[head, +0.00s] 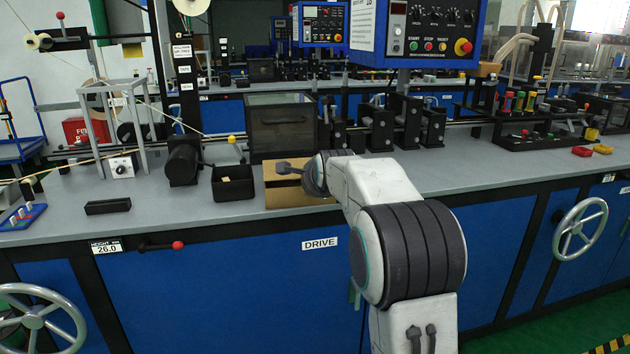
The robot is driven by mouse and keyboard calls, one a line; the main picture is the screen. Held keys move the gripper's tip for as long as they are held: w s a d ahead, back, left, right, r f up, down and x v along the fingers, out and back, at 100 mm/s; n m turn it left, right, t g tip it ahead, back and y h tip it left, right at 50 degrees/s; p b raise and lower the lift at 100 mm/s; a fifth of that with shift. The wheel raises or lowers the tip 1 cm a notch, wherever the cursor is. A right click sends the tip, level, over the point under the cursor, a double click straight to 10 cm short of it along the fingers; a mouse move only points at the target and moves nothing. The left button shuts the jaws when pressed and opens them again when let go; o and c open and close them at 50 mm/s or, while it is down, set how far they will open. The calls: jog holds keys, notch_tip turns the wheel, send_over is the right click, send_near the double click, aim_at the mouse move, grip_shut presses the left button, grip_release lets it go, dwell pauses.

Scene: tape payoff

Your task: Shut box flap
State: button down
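A brown cardboard box (292,198) sits on the grey bench top near the front edge, in the head view. A tan panel shows at its top back, but I cannot tell how far the flap stands open. My gripper (284,168) is over the top of the box, pointing left. It is small and dark here, and I cannot tell whether its fingers are open or shut, or whether it touches the box. My wrist hides the right part of the box.
A black open bin (233,190) stands just left of the box. A dark clear-sided case (282,125) stands behind it. A lever with a yellow knob (232,139) rises behind the bin.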

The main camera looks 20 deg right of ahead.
jog(key=shift+f, duration=0.2)
jog(key=c, duration=1.2)
grip_release()
jog(key=shift+o, duration=0.2)
jog(key=shift+r, duration=0.1)
jog(key=v, duration=1.2)
